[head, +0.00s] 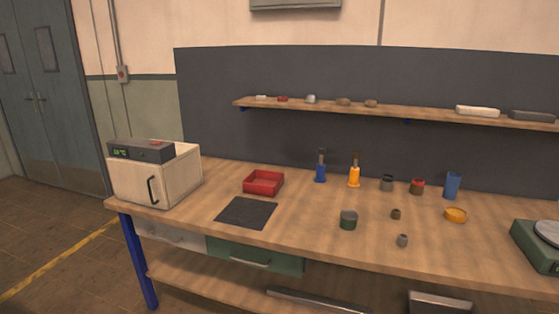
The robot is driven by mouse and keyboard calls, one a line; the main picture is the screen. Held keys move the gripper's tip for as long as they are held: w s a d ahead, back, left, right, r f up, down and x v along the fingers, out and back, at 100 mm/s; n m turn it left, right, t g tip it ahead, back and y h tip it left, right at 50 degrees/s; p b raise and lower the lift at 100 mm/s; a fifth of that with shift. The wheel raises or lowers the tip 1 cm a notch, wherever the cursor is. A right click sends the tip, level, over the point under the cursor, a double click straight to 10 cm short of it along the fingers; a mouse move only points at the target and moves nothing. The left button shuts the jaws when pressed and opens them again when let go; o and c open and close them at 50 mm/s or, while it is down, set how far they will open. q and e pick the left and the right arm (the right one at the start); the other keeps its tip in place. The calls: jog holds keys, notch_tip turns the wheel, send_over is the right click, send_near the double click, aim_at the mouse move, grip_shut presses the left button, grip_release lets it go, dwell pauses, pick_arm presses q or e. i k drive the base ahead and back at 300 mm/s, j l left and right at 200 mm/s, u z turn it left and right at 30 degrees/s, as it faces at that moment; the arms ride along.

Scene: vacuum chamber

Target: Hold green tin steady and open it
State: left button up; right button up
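The green tin (348,220) stands upright on the wooden workbench, right of the dark mat. It is a short cylinder with a greyish top that looks closed, though it is too small to be sure. Neither of my grippers is in the head view, and nothing touches the tin.
The workbench (310,246) also holds a dark mat (247,213), a red tray (263,182), a white box with a display (155,174), blue (320,173) and orange (354,177) tools, small cans, a blue cylinder (452,185) and a green scale (536,247). A shelf (400,111) runs behind.

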aim_at(346, 225)
jog(key=i+l+u, duration=0.1)
jog(key=l, duration=0.3)
jog(key=i+l+u, duration=0.1)
jog(key=i+l, duration=0.15)
jog(key=l, duration=0.15)
jog(key=i+l+u, duration=0.1)
jog(key=l, duration=0.3)
jog(key=i+l+u, duration=0.1)
jog(key=l, duration=0.3)
jog(key=i+l+u, duration=0.1)
jog(key=l, duration=0.3)
jog(key=i+l+u, duration=0.1)
jog(key=l, duration=0.35)
jog(key=i, duration=0.05)
